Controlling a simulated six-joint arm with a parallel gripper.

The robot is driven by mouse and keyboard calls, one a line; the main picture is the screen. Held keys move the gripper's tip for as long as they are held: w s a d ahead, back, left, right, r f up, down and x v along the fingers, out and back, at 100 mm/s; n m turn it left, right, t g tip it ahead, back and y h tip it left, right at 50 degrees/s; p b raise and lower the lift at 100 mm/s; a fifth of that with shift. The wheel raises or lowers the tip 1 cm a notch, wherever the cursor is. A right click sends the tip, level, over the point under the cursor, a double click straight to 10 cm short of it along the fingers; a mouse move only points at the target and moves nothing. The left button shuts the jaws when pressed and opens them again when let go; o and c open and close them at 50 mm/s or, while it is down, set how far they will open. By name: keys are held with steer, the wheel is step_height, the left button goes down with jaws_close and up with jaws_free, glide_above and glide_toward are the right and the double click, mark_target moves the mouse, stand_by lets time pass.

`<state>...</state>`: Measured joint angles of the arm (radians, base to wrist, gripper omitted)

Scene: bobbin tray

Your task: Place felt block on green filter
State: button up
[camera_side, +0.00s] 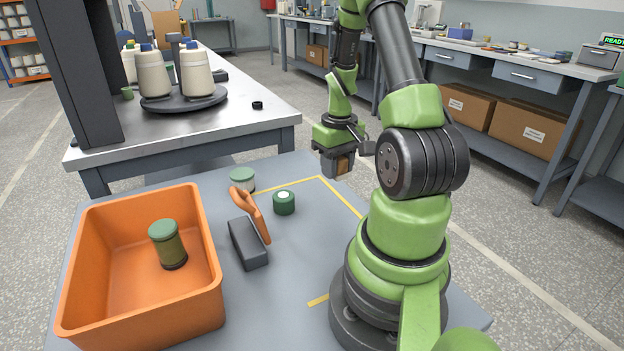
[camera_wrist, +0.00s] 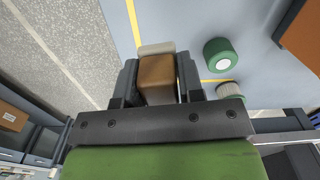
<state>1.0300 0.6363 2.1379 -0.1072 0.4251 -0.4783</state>
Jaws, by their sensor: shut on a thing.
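My gripper (camera_side: 338,160) is shut on the felt block (camera_wrist: 158,78), a brown block with a pale layer at its far end. The block also shows below the jaws in the side view (camera_side: 343,163), held in the air near the far edge of the grey table. A short cylinder with a pale green top and whitish body, likely the green filter (camera_side: 242,176), stands on the table left of my gripper, partly behind an orange handle. It seems to show in the wrist view (camera_wrist: 228,90) with pale pleats. No gripper part touches it.
A dark green round piece with a white centre (camera_side: 284,203) stands near the filter. A grey block (camera_side: 248,243) with an orange handle (camera_side: 250,208) lies in front. An orange bin (camera_side: 205,240) at left holds a green canister (camera_side: 168,246). Table space to the right is clear.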

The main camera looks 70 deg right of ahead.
steer(key=shift+w+d+r, duration=0.2)
steer(key=shift+w+d, duration=0.05)
steer(key=shift+w, duration=0.15)
steer(key=w+d, duration=0.3)
steer(key=w, duration=0.3)
steer(key=m, duration=0.1)
glide_toward(242, 173)
step_height(242, 173, down, 7)
steer(key=shift+f, duration=0.1)
steer(key=o, duration=0.9)
